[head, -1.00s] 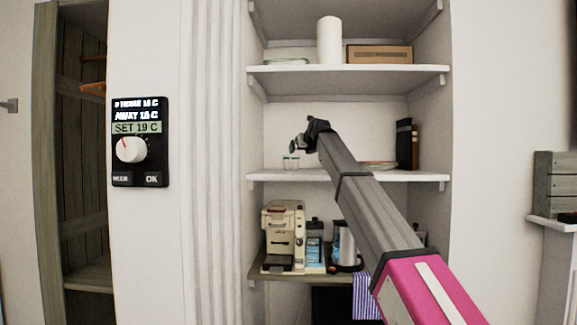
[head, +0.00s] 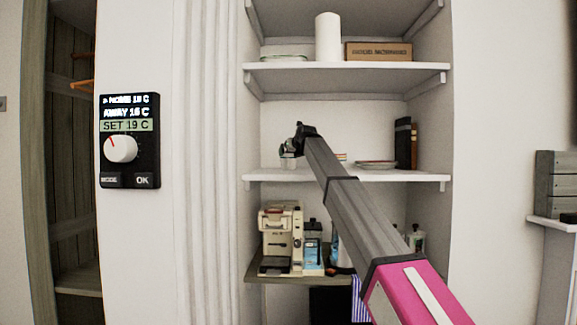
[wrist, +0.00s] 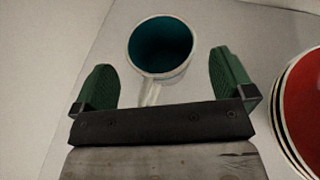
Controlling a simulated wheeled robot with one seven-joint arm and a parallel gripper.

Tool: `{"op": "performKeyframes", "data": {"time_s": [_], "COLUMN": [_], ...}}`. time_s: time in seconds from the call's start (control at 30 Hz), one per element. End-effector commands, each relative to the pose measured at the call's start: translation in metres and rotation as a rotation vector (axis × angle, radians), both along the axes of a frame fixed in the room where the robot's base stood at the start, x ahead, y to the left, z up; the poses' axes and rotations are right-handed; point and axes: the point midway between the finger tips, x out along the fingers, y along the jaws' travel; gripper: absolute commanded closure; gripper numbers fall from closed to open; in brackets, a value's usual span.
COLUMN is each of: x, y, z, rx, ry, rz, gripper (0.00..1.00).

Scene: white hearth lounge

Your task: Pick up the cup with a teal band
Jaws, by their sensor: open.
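A white cup (wrist: 161,72) with a teal inside stands upright on the middle shelf. Its handle points toward my gripper; no outer teal band can be made out. My gripper (wrist: 162,65) is open, with one green finger on either side of the cup's near side and handle. Gaps show between both fingers and the cup. In the head view my gripper (head: 289,149) is over the left part of the shelf and hides much of what stands there.
A red dish with a pale rim (wrist: 307,110) is close to the right finger. The middle shelf (head: 400,176) also holds a plate (head: 375,164) and dark books (head: 403,143). The upper shelf (head: 350,67) is above my arm. A coffee machine (head: 281,238) stands below.

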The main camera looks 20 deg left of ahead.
Motion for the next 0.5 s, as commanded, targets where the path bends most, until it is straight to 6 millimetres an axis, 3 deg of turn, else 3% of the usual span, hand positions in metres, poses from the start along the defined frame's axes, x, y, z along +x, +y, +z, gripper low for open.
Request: {"op": "performKeyframes", "data": {"time_s": [0.2, 0.43, 0.47, 0.5], "x": [0.022, 0.023, 0.023, 0.023], "y": [0.016, 0.017, 0.017, 0.017], "z": [-0.01, -0.011, -0.011, -0.011], "rx": [-0.001, 0.0, 0.0, 0.0], "ry": [0.001, 0.0, 0.0, 0.0], "rz": [0.0, 0.0, 0.0, 0.0], "gripper": [0.0, 0.0, 0.06, 0.2]}}
